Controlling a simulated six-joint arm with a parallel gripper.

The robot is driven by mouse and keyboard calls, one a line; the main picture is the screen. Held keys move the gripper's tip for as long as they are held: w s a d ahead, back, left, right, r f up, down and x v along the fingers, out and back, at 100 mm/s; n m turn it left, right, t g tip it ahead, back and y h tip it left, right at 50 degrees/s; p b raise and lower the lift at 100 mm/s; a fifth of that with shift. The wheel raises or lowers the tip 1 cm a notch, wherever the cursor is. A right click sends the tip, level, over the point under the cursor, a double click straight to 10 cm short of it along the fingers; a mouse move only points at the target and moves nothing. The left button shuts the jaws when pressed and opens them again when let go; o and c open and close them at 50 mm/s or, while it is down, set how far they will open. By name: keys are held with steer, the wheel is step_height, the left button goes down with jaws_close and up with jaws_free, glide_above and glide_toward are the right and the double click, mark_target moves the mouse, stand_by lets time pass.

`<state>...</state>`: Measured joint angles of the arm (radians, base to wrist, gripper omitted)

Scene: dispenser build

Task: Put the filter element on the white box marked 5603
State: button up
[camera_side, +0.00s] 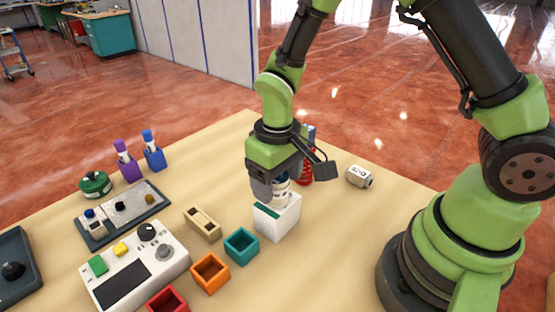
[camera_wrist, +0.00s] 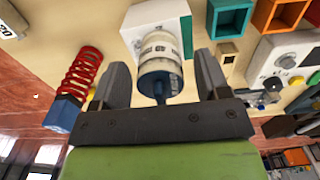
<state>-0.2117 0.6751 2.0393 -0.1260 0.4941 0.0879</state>
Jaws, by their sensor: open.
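The filter element (camera_wrist: 160,58) is a white cylinder with dark blue end bands and printed marks. In the wrist view it is between the two fingers of my gripper (camera_wrist: 157,82), with a gap on each side. In the side view the filter element (camera_side: 283,190) shows partly below my gripper (camera_side: 268,195), at the top of the white box (camera_side: 284,221). The white box also shows behind the filter element in the wrist view (camera_wrist: 150,14). Its number is not readable. Whether the filter element rests fully on the box is hard to tell.
A red spring on a blue base (camera_wrist: 80,75) stands close beside my gripper. A grey-white marked block (camera_side: 360,176) lies to the right. Teal (camera_side: 241,246), orange (camera_side: 210,273) and red open boxes, a tan slotted block (camera_side: 203,224) and a control panel (camera_side: 135,266) lie left of the box.

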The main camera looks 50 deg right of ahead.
step_height(320, 180, up, 12)
steer(key=shift+r, duration=0.1)
steer(key=s+d+r+m+t+y, duration=0.2)
steer(key=s+r+t, duration=0.5)
steer(key=s, duration=0.6)
step_height(320, 180, up, 2)
steer(key=shift+s+d+r+m, duration=0.15)
steer(key=shift+s+d+m, duration=0.2)
steer(key=shift+d+m, duration=0.5)
